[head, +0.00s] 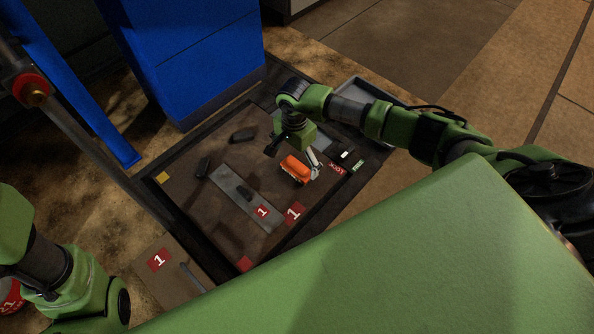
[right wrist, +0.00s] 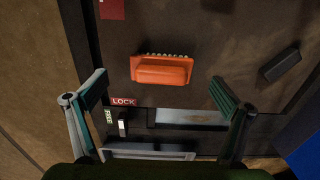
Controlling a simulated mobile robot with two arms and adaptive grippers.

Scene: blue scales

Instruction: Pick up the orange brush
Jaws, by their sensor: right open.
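The orange brush (head: 296,168) lies on the dark floor platform in the head view, beside my right gripper (head: 310,166). In the right wrist view the brush (right wrist: 162,70) lies crosswise, bristles toward the top of the picture. My right gripper (right wrist: 160,98) is open and empty, with one finger at the left and one at the right; the brush shows beyond and between them, apart from both. My left arm shows at the lower left of the head view, but its fingers are not in view.
The dark platform (head: 225,217) carries a grey metal strip (head: 226,187), several small dark blocks and red labels. A grey tray (head: 352,84) lies behind my right arm. A blue cabinet (head: 185,60) stands at the back left.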

